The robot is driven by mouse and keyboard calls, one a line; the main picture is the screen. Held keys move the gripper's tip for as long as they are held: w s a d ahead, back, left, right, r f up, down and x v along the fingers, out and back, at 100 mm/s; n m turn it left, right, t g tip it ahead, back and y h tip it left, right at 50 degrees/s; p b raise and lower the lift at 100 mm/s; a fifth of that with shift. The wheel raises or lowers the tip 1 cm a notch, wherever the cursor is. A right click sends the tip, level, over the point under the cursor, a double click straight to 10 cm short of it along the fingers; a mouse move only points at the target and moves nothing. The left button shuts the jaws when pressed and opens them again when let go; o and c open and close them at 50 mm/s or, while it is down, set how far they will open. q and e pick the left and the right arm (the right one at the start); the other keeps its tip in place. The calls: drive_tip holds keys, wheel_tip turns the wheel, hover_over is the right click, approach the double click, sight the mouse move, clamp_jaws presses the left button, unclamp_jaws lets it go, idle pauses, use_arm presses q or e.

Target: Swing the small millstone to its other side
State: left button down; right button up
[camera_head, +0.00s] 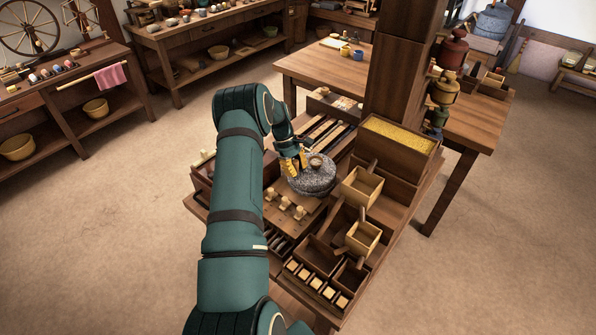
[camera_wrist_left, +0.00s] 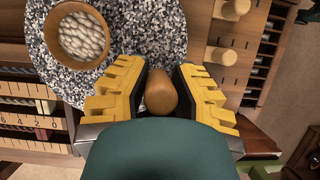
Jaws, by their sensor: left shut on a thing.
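The small millstone (camera_head: 316,182) is a round, speckled grey stone lying flat on the wooden bench. It fills the upper left of the left wrist view (camera_wrist_left: 130,35). A small wooden cup (camera_wrist_left: 60,62) of pale grains sits on it. An upright, rounded wooden handle (camera_wrist_left: 161,92) stands near its edge. My left gripper (camera_head: 293,164) is at the stone's left edge, its yellow fingers on both sides of the handle and shut on it. The handle's foot is partly hidden by the fingers. My right gripper is in neither view.
Several wooden pegs (camera_head: 285,203) stand on a board just in front of the stone. To its right are a square wooden box (camera_head: 361,187) and a tray of yellow grain (camera_head: 397,141). A thick wooden post (camera_head: 398,70) rises behind. Open floor lies at the right.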

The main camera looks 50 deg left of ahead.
use_arm(q)
drive_tip(key=shift+a+f+m, duration=0.15)
drive_tip(key=shift+a+m, duration=0.05)
drive_tip(key=shift+m, duration=0.2)
drive_tip(key=c, duration=1)
unclamp_jaws()
drive_tip(key=shift+a, duration=0.1)
drive_tip(key=shift+c, duration=0.2)
drive_tip(key=v, duration=1.2)
drive_tip(key=shift+w, duration=0.3)
